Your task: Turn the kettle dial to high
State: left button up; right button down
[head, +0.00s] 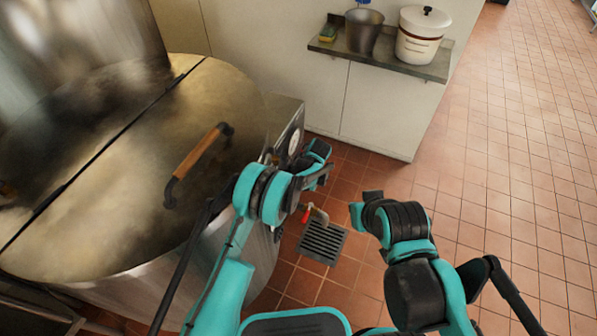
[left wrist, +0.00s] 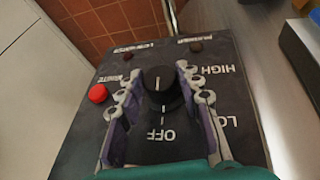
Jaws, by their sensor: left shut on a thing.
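The black kettle dial (left wrist: 160,88) stands on the dark control panel (left wrist: 84,155), seen in the left wrist view. The panel's lettering appears upside down: OFF is below the dial, HIGH to its upper right and LO at the right. A white mark on the dial runs roughly in line with OFF. My left gripper (left wrist: 157,98) is shut on the dial, one finger on each side. In the head view my left gripper (head: 317,165) is at the right side of the steel kettle (head: 130,200), where the dial is hidden. My right gripper (head: 364,206) hangs away from the kettle over the floor.
A red button (left wrist: 97,93) and small dark indicators are on the panel. The kettle's lid has a wooden handle (head: 196,160). A drain grate (head: 323,242) lies in the tiled floor. A shelf (head: 400,65) holds a metal bucket (head: 362,32) and a white lidded pot (head: 419,40).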

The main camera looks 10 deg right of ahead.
pick_arm(q)
jog(key=shift+s+a+f+n+t+h, duration=0.25)
jog(key=shift+t+h, duration=0.4)
jog(key=shift+t, duration=0.75)
jog(key=shift+d+r+n+t+h, duration=0.1)
jog(key=shift+n+t+h, duration=0.4)
jog(key=shift+t, duration=0.9)
jog(key=shift+h, duration=0.25)
jog(key=o, duration=1.2)
jog(key=shift+c, duration=0.2)
jog(key=v, duration=1.2)
jog(key=shift+f, duration=0.15)
